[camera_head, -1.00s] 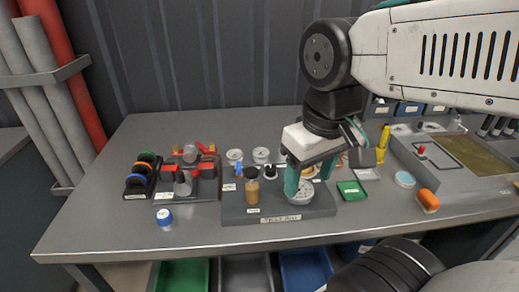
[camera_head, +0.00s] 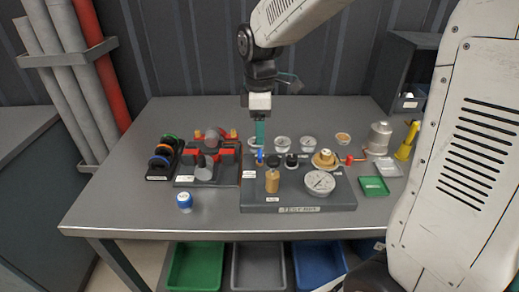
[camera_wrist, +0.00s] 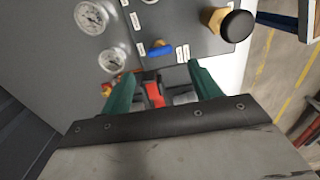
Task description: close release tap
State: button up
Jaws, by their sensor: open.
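A small blue lever (camera_head: 260,157) stands upright near the back left of the grey test panel (camera_head: 335,205). It shows again in the wrist view (camera_wrist: 160,49), lying near the panel edge beside white labels. I cannot read the labels, so I cannot tell for sure that this is the release tap. My gripper (camera_head: 260,143) points down just above and behind the blue lever in the head view. In the wrist view my gripper (camera_wrist: 161,85) has its teal fingers apart, with nothing held. The blue lever lies beyond the fingertips there. Contact cannot be told.
A brass fitting with a black knob (camera_head: 272,180) stands in front of the blue lever. A pressure gauge (camera_head: 320,183) and brass part (camera_head: 324,158) sit to the right. The table front is mostly clear.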

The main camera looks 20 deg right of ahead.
aim_at(260, 153)
notch_tip(260, 153, down, 8)
jog(key=shift+r, duration=0.15)
dwell(0.3)
jog(key=c, duration=1)
